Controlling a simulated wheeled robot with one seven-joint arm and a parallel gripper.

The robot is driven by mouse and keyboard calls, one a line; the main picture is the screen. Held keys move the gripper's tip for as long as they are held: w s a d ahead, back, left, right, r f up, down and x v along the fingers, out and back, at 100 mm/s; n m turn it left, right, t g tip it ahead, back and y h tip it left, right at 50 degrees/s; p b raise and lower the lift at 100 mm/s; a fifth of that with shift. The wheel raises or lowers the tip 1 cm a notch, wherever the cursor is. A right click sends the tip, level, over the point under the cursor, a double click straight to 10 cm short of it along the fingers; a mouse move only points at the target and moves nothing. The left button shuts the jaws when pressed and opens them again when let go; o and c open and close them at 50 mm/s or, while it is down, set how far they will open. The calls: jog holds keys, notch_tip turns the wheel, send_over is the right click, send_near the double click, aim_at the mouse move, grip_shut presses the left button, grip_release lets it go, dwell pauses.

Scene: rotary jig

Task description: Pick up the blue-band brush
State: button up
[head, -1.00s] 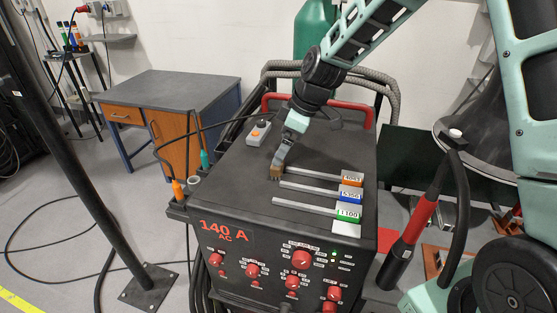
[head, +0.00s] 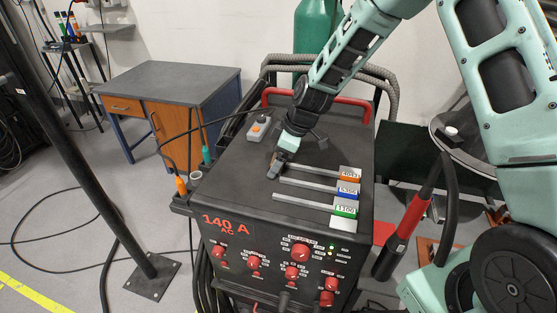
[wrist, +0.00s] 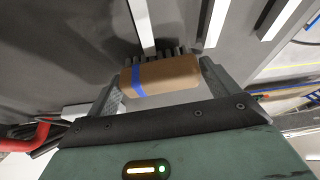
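The blue-band brush, a tan block with a blue stripe and dark bristles (wrist: 172,74), shows in the wrist view between the two fingers of my gripper (wrist: 165,88). The fingers stand wide apart, one near each end of the block, and I see no clear grip on it. In the head view my gripper (head: 272,167) is low over the dark top of the welding machine (head: 240,180), beside the left ends of the rods. The fingers hide most of the brush there.
Several pale rods with orange (head: 349,173), blue (head: 347,191) and green (head: 345,211) tags lie right of my gripper. A grey box with an orange button (head: 258,128) is behind left. A red handle (head: 320,100) crosses the back. The front left top is clear.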

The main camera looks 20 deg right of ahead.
jog(key=c, duration=0.6)
jog(key=shift+r, duration=0.1)
notch_tip(320, 180, up, 10)
jog(key=b, duration=0.3)
jog(key=o, duration=0.4)
jog(key=shift+c, duration=1.4)
